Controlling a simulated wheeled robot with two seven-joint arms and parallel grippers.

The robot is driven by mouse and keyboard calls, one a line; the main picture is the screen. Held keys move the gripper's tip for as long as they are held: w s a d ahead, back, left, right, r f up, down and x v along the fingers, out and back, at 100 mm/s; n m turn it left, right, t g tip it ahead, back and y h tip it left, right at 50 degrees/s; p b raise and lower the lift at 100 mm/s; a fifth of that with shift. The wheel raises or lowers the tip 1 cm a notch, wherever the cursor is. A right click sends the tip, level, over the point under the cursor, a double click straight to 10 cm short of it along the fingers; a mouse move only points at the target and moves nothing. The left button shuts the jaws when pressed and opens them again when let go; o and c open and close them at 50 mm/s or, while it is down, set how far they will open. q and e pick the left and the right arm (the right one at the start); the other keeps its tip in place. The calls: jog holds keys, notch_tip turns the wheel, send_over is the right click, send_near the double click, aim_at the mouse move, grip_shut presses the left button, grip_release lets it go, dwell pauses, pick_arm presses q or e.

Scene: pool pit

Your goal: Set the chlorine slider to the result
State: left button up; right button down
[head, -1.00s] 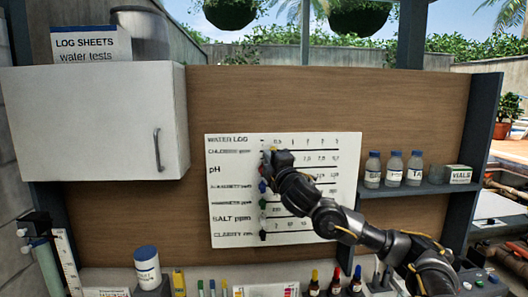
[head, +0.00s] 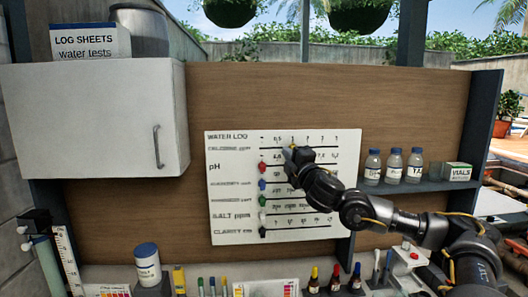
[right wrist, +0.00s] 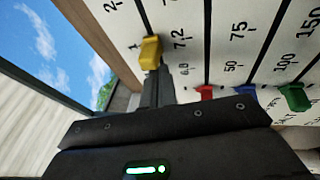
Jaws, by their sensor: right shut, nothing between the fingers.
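The white water log board (head: 230,140) hangs on the wooden panel, with rows of scales. The yellow chlorine slider (head: 293,147) is on the top row, near the mark 1. In the right wrist view the yellow slider (right wrist: 151,52) sits beside the printed 1, with the 2 farther up. My right gripper (head: 295,158) is shut and empty. Its fingertips (right wrist: 157,82) are at the slider's lower-value side, touching it or very close. The gripper hides part of the pH row. My left gripper is not in view.
The red pH slider (head: 262,168), blue slider (head: 262,185) and green slider (head: 262,201) stay at the left ends of their rows. Bottles (head: 394,167) stand on the right shelf. Dropper bottles (head: 335,279) and a white tub (head: 147,262) stand below the board.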

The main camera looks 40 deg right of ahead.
jog(key=shift+w+a, duration=0.1)
jog(key=shift+a, duration=0.05)
jog(key=shift+w+a, duration=0.45)
jog(key=shift+a, duration=0.05)
jog(key=s+a+b, duration=0.2)
jog(key=s+a, duration=0.2)
jog(key=s, duration=0.1)
jog(key=shift+s, duration=0.35)
dwell(0.5)
